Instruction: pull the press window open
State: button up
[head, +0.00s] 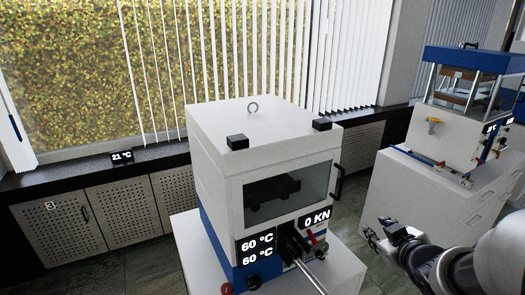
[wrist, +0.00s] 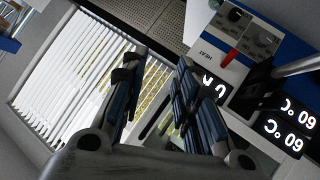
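The press (head: 262,150) is a white and blue box standing on a white cabinet. Its window (head: 287,195) is a dark glass pane, in place across the upper front. A black upright handle (head: 338,182) sits at the window's right edge. My gripper (head: 377,229) is to the right of the press and lower than the handle, apart from it. In the wrist view my gripper (wrist: 158,92) shows its two fingers spread with nothing held. The press's front panel (wrist: 232,52) is rotated at the right of that view. The right finger hides part of the press.
A lever (head: 308,275) sticks out from the lower press front, beside the 60 °C displays (head: 257,250). A second press (head: 465,100) stands at the back right on a white cabinet (head: 425,205). A dark windowsill (head: 75,170) runs behind. Some floor is free between the cabinets.

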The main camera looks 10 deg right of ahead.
jog(key=t+y, duration=0.1)
jog(key=m+t+y+p, duration=0.2)
jog(key=t+y, duration=0.2)
jog(key=t, duration=0.1)
send_near(342, 185)
jog(key=w, duration=0.3)
jog(key=w+a+b, duration=0.1)
jog(key=w, duration=0.3)
jog(key=w+b, duration=0.1)
jog(key=w, duration=0.2)
jog(key=shift+w+a, duration=0.25)
grip_shut()
dwell(0.3)
